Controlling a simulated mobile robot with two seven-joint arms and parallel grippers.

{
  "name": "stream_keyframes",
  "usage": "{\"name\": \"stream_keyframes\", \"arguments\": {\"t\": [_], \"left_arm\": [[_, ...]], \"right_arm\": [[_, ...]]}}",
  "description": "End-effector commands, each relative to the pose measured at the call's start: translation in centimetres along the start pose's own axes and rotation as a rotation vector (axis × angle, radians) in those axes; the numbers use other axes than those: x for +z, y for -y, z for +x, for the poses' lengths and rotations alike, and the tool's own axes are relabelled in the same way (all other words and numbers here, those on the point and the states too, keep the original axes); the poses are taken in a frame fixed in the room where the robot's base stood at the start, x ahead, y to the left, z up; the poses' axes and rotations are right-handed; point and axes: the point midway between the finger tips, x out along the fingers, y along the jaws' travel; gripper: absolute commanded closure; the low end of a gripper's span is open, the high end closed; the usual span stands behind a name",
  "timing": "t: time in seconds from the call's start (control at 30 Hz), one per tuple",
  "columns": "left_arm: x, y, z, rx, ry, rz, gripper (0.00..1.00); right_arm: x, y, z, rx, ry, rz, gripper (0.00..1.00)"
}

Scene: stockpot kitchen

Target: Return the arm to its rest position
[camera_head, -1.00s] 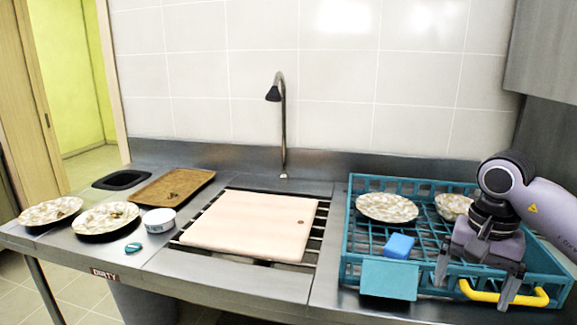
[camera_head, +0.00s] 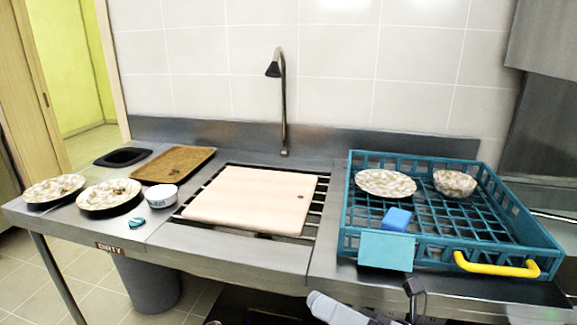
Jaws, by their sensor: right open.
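My right gripper (camera_head: 412,300) is low at the bottom edge, in front of the counter and below the teal rack (camera_head: 495,262). Only part of it shows, with one dark finger visible; it is open and nothing shows in it. A pale link of my arm lies to its left. My left gripper is out of view.
The rack holds a patterned plate (camera_head: 385,183), a bowl (camera_head: 454,184) and a blue sponge (camera_head: 396,220). A pink board (camera_head: 250,200) lies mid-counter under the tap (camera_head: 283,100). Dirty plates (camera_head: 108,197), a white bowl (camera_head: 161,196) and a brown tray (camera_head: 173,165) are left.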

Motion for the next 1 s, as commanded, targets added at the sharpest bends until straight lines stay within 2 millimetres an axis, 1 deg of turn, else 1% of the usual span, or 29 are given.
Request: {"name": "stream_keyframes", "arguments": {"t": [0.03,0.07,0.1,0.17,0.2,0.27,0.3,0.37,0.4,0.43,0.47,0.5,0.6,0.7,0.8,0.87,1.0], "left_arm": [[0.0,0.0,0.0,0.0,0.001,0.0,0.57],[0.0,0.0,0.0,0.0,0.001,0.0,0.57],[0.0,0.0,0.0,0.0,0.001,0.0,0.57],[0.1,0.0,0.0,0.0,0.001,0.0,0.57],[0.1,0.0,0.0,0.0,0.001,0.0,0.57],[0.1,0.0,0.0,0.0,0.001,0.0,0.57],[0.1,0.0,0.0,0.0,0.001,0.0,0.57],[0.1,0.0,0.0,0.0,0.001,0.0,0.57],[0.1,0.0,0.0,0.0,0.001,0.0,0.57],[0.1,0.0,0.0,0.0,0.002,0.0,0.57],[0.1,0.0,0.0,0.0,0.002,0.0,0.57],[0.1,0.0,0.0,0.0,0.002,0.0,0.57],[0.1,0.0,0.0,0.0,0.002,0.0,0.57],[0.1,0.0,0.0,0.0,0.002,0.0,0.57],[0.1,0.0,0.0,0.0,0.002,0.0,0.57],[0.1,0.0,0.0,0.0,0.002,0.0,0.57],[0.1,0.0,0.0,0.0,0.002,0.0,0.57]], "right_arm": [[0.0,0.8,-0.9,-0.038,0.108,0.153,0.05],[0.1,1.4,-1.5,-0.061,0.173,0.245,0.05],[0.1,2.3,-2.5,-0.092,0.262,0.371,0.05],[-0.1,3.8,-4.3,-0.138,0.395,0.558,0.05],[-0.5,4.9,-5.7,-0.167,0.485,0.685,0.05],[-1.4,6.5,-8.0,-0.211,0.622,0.87,0.05],[-2.3,7.6,-9.7,-0.239,0.715,0.996,0.05],[-4.2,9.0,-12.3,-0.281,0.857,1.18,0.05],[-5.6,9.9,-14.2,-0.306,0.953,1.299,0.05],[-6.8,10.4,-15.5,-0.325,1.025,1.387,0.05],[-8.1,10.8,-16.9,-0.343,1.097,1.469,0.05],[-9.8,11.2,-18.5,-0.364,1.187,1.571,0.05],[-13.9,11.6,-21.9,-0.405,1.388,1.783,0.05],[-17.0,11.3,-24.1,-0.43,1.534,1.923,0.05],[-18.7,11.1,-25.3,-0.443,1.617,1.996,0.05],[-19.1,11.0,-25.6,-0.446,1.64,2.017,0.05],[-19.1,11.0,-25.6,-0.446,1.64,2.017,0.05]]}}
